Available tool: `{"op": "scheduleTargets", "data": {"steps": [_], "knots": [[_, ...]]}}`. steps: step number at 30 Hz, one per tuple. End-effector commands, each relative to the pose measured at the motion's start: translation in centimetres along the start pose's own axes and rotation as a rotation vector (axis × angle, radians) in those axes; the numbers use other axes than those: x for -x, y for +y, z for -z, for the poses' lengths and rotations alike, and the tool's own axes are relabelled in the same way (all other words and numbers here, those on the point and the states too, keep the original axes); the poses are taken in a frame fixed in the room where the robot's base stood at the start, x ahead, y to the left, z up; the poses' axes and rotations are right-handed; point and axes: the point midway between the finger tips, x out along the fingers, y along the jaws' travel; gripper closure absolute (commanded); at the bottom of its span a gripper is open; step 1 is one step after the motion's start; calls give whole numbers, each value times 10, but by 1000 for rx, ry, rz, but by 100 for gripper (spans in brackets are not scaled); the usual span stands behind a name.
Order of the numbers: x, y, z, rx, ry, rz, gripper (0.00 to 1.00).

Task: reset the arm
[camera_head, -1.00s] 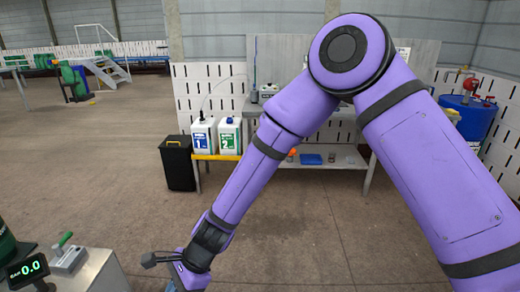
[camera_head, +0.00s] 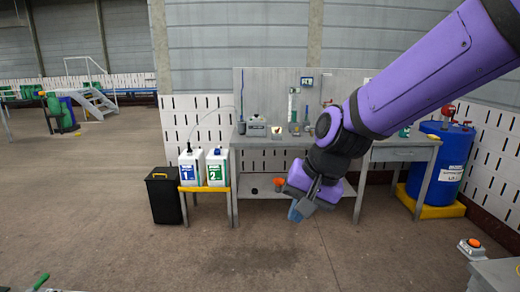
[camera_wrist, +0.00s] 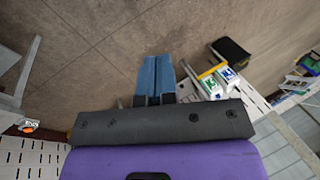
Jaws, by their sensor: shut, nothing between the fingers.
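My gripper (camera_head: 296,213) hangs at the end of my purple arm in the head view, in front of the grey workbench and above the open floor. In the wrist view my gripper (camera_wrist: 156,60) shows two blue fingers side by side, pressed together and with nothing between them. They point over bare brown floor and touch nothing that I can see.
A workbench (camera_head: 250,141) stands ahead, with two white canisters (camera_head: 204,166) on a yellow stand and a black bin (camera_head: 163,196) to its left. A blue drum (camera_head: 440,165) stands at right on a yellow base. The floor (camera_head: 110,210) at left is clear.

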Motion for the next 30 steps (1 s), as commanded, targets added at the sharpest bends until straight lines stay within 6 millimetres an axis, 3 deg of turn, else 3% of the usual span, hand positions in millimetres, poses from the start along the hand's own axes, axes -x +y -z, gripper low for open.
{"op": "scheduleTargets", "data": {"steps": [1, 6, 15, 22, 30], "knots": [[18, 12, 0, 22, 33, -10, 100], [68, 54, -6, 98, 120, -61, 100], [142, 129, -38, 199, 252, -174, 100], [178, 178, -72, 251, 323, -263, 100], [190, 201, -91, 272, 349, -308, 100]]}}
